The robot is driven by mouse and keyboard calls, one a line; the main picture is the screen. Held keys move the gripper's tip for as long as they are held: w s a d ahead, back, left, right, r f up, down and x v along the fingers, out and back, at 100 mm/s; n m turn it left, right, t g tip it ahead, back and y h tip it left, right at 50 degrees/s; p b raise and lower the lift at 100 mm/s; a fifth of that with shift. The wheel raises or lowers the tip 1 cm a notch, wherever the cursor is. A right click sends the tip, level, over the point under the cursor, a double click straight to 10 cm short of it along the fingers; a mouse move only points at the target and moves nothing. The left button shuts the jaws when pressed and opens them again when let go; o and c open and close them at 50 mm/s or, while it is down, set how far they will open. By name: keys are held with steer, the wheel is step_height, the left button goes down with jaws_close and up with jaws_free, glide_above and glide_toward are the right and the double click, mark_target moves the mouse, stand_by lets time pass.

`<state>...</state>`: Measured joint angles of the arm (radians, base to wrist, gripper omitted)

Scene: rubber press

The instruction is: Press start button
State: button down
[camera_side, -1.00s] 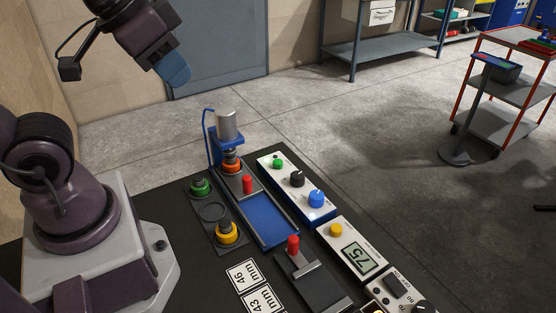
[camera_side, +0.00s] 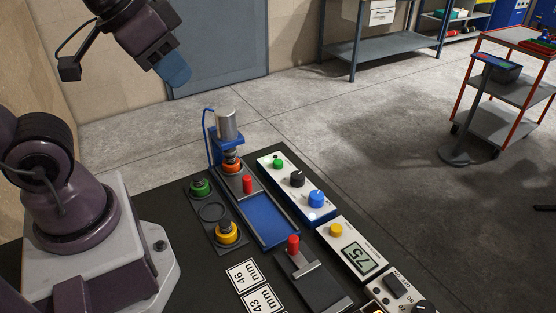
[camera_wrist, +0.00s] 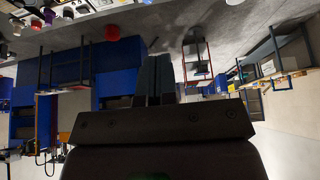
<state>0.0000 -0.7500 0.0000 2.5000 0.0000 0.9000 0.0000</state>
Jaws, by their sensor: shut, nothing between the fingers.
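A white and blue control box (camera_side: 297,190) on the black table carries a green button (camera_side: 278,163), a black knob (camera_side: 297,179) and a blue knob (camera_side: 316,198). Its lettering is too small to read. A small white light glows on the box below the blue knob. A press (camera_side: 228,128) with a silver cylinder stands behind-left of the box, with an orange-collared piece (camera_side: 232,165) under it. My gripper (camera_side: 176,72) is shut and empty, high up at upper left, well apart from the box. Its closed fingers also show in the wrist view (camera_wrist: 155,78).
A holder plate (camera_side: 212,212) bears a green-topped and a yellow-topped piece. Red-handled fixtures (camera_side: 293,246), a blue slide plate (camera_side: 267,218), a display box reading 75 (camera_side: 361,258) and number cards (camera_side: 243,274) crowd the table. The air between my gripper and the table is clear.

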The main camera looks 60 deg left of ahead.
steer(key=n+t+y, duration=0.1)
steer(key=n+t, duration=0.1)
steer(key=n, duration=2.6)
glide_above(280, 162)
step_height(280, 162, down, 20)
steer(key=shift+f, duration=0.15)
steer(key=shift+f, duration=4.3)
